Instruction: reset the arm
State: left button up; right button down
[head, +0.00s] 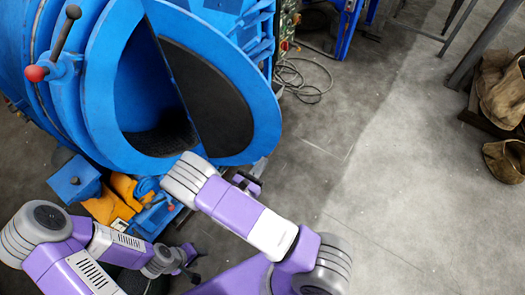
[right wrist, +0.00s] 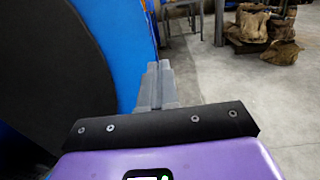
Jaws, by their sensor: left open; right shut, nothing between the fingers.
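The blue drum blaster (head: 100,70) fills the upper left of the head view, with its round opening facing my arms. Its dark round door panel (head: 208,100) covers the right part of the opening. My left gripper (head: 190,263) is low in the head view, in front of the machine's base, open and apparently empty. My right gripper (head: 246,183) is mostly hidden behind my right arm, just below the drum's rim. In the right wrist view its fingers (right wrist: 158,85) are shut together with nothing between them, beside the dark panel and blue rim.
A cable (head: 300,80) lies on the floor. Brown sacks (head: 500,90) stand at the far right. The grey floor between is clear.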

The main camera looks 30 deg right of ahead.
jog(key=shift+s+a, duration=0.15)
jog(key=shift+s, duration=0.05)
jog(key=s+d+f+m+g+y, duration=0.1)
jog(key=s+f+m+g+y, duration=0.2)
jog(key=s+f+m+g, duration=0.45)
jog(key=s+d+f+m+g+y, duration=0.1)
jog(key=s+f+m+g+y, duration=0.15)
jog(key=s+f+g, duration=0.55)
jog(key=s+a+m+y, duration=0.4)
jog(key=s+a+y, duration=0.2)
jog(key=a+y, duration=0.1)
jog(key=w+a+r+m+t+y, duration=0.1)
jog(key=w+a+m+t+y, duration=0.5)
jog(key=m, duration=0.6)
jog(key=shift+w+a+m+t+y, duration=0.35)
jog(key=shift+w+a+m+y, duration=0.05)
jog(key=shift+w+a+y, duration=0.5)
jog(key=shift+r, duration=0.1)
